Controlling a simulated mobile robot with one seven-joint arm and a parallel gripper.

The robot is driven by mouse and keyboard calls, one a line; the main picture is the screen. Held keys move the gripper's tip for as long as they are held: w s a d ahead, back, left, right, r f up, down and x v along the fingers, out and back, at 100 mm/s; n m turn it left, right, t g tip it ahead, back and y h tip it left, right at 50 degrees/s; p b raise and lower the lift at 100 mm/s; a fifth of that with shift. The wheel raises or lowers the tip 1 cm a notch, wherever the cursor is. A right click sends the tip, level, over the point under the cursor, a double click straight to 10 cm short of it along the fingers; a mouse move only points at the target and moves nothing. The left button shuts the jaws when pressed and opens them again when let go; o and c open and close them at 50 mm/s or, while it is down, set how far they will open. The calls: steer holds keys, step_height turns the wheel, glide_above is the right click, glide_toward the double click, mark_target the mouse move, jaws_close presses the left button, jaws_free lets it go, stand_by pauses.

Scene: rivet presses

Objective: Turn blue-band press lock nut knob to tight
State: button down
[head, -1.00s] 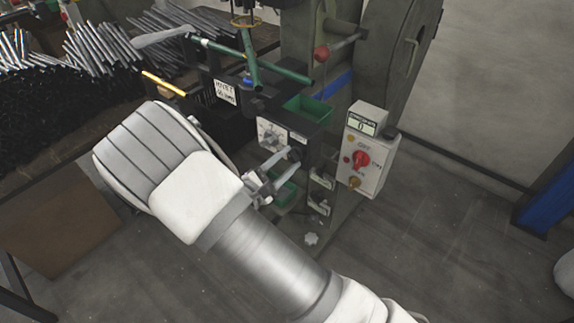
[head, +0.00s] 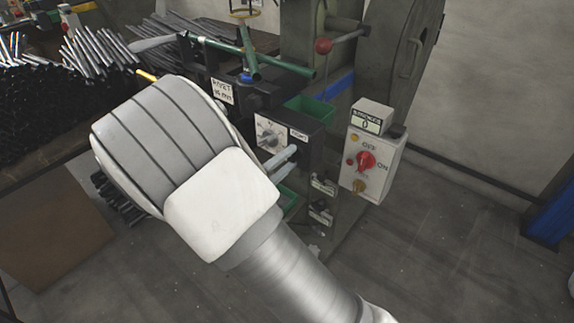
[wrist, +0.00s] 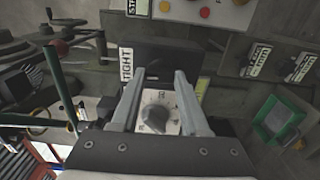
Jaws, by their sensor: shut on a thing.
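My gripper (head: 292,158) is at the dark front box (head: 312,148) of the press, below its white TIGHT label (head: 299,135). In the wrist view, the gripper (wrist: 160,76) has its two fingers apart, with the tips at the dark face by the TIGHT label (wrist: 125,67). The fingers are shut on the lock nut knob there, which is too dark to make out. A grey pointer knob (wrist: 155,113) on a white dial plate shows between the fingers nearer the wrist. A blue band (head: 336,86) shows on the press body. My wrist hides part of the press front.
A grey control box (head: 372,150) with a red switch and a counter stands right of the gripper. Green trays (head: 308,112) sit above and below. Metal rods (head: 95,45) lie on the table at left.

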stand_by(0.4)
steer(key=shift+c, duration=2)
jaws_free()
steer(key=shift+s+a, duration=0.1)
steer(key=p+v, duration=0.3)
steer(key=v, duration=1.4)
steer(key=shift+s+a, duration=0.1)
